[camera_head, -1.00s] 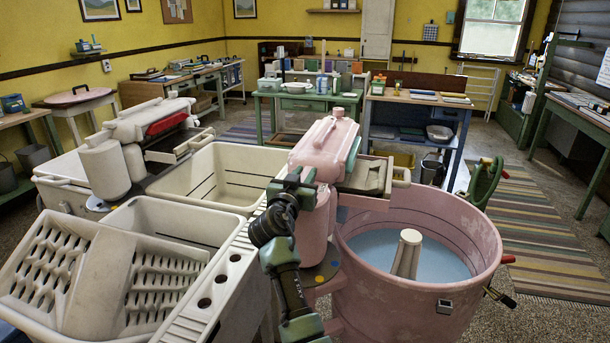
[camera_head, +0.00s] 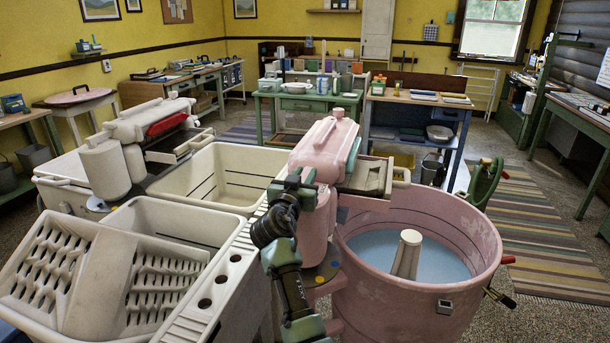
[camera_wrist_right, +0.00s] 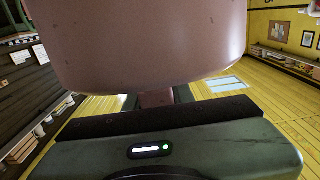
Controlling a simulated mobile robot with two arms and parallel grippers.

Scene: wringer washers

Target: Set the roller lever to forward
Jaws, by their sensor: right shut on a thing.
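The pink wringer head (camera_head: 325,142) stands on its post beside the pink washer tub (camera_head: 415,290). My right gripper (camera_head: 303,180) is against the near side of the wringer head, below its cover. In the right wrist view, the pink housing (camera_wrist_right: 150,45) fills the top of the picture. Under it, a narrow pinkish part (camera_wrist_right: 155,99) sits between my gripper's fingers, and the gripper is shut on it. It appears to be the roller lever. In the head view the lever is hidden by the gripper, so its setting cannot be told. My left gripper is not in view.
A white double sink (camera_head: 222,180) with a ribbed washboard (camera_head: 105,275) stands to the left. A second, white wringer washer (camera_head: 100,165) is behind it. The tub holds bluish water and a pale agitator (camera_head: 407,255). Striped rug and open floor lie to the right.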

